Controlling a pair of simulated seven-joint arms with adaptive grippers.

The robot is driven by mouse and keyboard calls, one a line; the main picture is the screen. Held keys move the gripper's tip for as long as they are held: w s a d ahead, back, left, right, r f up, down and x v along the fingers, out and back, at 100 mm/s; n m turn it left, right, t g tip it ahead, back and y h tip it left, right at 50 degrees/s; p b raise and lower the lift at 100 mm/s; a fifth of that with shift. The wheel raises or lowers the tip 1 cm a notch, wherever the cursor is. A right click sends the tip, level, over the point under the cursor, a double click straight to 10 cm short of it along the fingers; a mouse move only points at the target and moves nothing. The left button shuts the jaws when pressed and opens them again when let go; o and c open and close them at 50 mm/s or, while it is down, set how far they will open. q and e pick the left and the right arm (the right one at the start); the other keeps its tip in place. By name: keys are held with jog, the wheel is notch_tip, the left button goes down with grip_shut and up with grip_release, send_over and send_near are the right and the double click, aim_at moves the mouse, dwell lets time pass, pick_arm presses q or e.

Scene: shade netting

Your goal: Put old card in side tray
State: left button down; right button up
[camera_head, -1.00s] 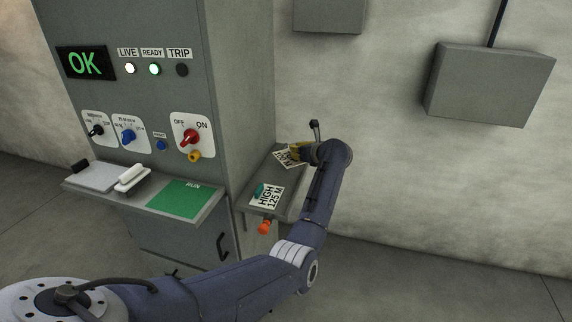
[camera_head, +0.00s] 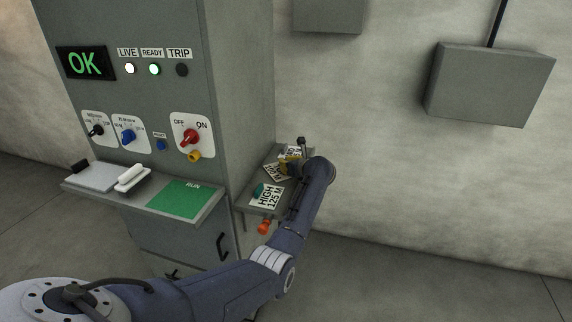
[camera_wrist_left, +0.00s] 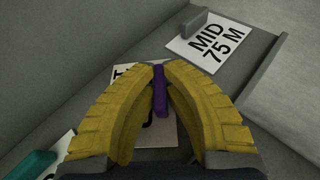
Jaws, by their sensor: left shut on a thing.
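My left gripper (camera_head: 288,165) is over the grey side tray (camera_head: 246,207) on the cabinet's right flank. In the left wrist view, its yellow fingers (camera_wrist_left: 160,85) are shut on the purple tab (camera_wrist_left: 160,92) of a white card (camera_wrist_left: 150,135). The fingers hide most of this card's print. The card also shows in the head view (camera_head: 274,172), tilted beside the gripper. I cannot tell whether it touches the tray. A HIGH 125 M card (camera_head: 266,198) with a teal tab lies nearer. A MID 75 M card (camera_wrist_left: 208,45) with a grey tab lies beyond.
The cabinet's front shelf (camera_head: 148,207) holds a green RUN panel (camera_head: 187,199) and a white handle (camera_head: 132,178). The display (camera_head: 85,63) reads OK. The wall is at the right.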

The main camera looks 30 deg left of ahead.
pick_arm(q)
jog(key=shift+f, duration=0.2)
jog(key=c, duration=1.5)
grip_release()
